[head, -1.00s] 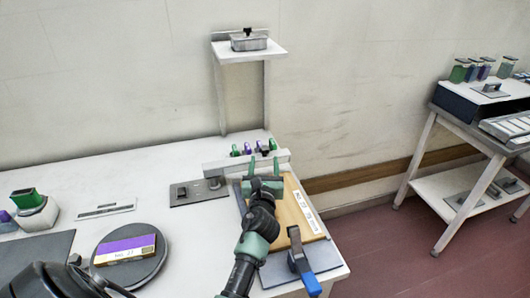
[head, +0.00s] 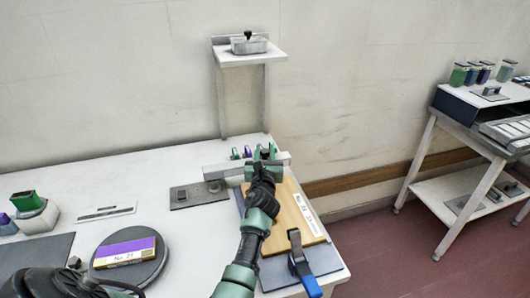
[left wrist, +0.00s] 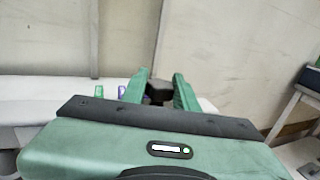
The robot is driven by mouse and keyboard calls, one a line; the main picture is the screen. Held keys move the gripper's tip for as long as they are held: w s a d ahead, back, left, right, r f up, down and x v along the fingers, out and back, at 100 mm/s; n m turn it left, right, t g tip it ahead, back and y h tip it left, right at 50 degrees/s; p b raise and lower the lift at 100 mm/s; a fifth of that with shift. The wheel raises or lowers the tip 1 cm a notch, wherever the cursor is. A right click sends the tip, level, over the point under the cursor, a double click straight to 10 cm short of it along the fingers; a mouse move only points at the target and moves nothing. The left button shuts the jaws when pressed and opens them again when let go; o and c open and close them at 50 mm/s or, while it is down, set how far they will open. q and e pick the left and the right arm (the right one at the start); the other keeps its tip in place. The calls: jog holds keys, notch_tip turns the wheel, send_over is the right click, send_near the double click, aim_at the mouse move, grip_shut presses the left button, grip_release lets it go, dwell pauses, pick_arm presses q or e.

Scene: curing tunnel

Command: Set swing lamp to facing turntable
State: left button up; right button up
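The swing lamp looks to be the pale horizontal bar (head: 222,172) on a post and dark base plate (head: 192,195); the bar points right along the table's back. The turntable (head: 107,272) is a dark round disc at front left, bearing a purple-and-tan labelled block (head: 125,253). My left gripper (head: 265,153) is at the bar's right end. Its green fingers stand on both sides of a small black knob, which also shows in the left wrist view (left wrist: 158,91); they appear closed on it, though contact is partly hidden. My right gripper is out of view.
A wooden board (head: 298,218) with a label lies under my left arm, beside a blue-handled clamp (head: 301,266). Small green and purple items (head: 241,152) stand behind the bar. A wall shelf (head: 250,55) holds a metal box. A side table (head: 465,122) stands right.

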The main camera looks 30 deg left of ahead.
pick_arm(q)
grip_shut()
dwell(0.5)
dwell(0.7)
